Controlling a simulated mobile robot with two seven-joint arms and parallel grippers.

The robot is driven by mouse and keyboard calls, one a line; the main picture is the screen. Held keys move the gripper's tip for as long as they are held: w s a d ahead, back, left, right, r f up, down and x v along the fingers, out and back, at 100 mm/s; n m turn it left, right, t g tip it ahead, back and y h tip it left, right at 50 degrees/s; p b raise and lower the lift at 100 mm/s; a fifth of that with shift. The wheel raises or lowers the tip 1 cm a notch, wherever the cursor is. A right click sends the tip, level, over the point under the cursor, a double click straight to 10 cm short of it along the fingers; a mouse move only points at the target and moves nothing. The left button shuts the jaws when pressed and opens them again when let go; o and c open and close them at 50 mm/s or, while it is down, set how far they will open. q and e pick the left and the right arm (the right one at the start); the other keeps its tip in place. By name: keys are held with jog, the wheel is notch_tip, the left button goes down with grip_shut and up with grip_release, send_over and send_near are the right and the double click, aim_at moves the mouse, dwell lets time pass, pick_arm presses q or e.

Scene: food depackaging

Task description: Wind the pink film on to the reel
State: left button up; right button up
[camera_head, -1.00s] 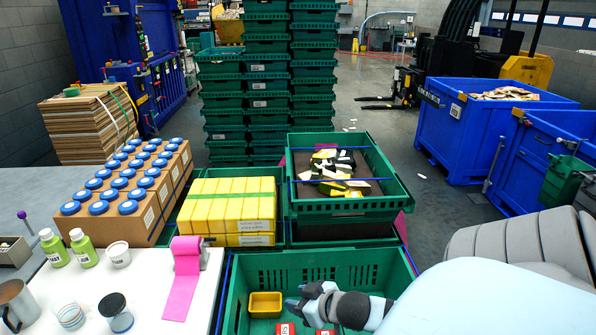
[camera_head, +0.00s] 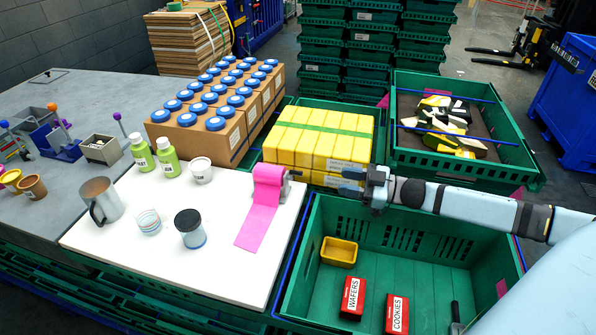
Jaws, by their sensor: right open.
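The pink film (camera_head: 260,221) hangs in a strip from a roll at the back right of the white board, and its loose end lies flat on the board. The roll sits on a small grey reel holder (camera_head: 285,188), mostly hidden behind the film. My right gripper (camera_head: 345,182) is open and empty, to the right of the reel, with its fingers pointing left toward it. A gap shows between the fingertips and the reel. My left gripper is not in view.
A green crate (camera_head: 300,262) holds a yellow tub (camera_head: 339,251) and red WAFERS (camera_head: 352,296) and COOKIES (camera_head: 397,314) boxes. Yellow packs (camera_head: 318,137) stand behind the reel. A metal jug (camera_head: 99,201) and jars (camera_head: 190,228) stand left of the film.

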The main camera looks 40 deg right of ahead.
aim_at(297, 172)
jog(key=p+x, duration=0.1)
jog(key=x, duration=1)
jog(key=shift+w+a+r, duration=0.1)
jog(key=shift+w+a, duration=0.1)
jog(key=shift+a, duration=0.05)
jog(key=shift+x, duration=0.85)
grip_shut()
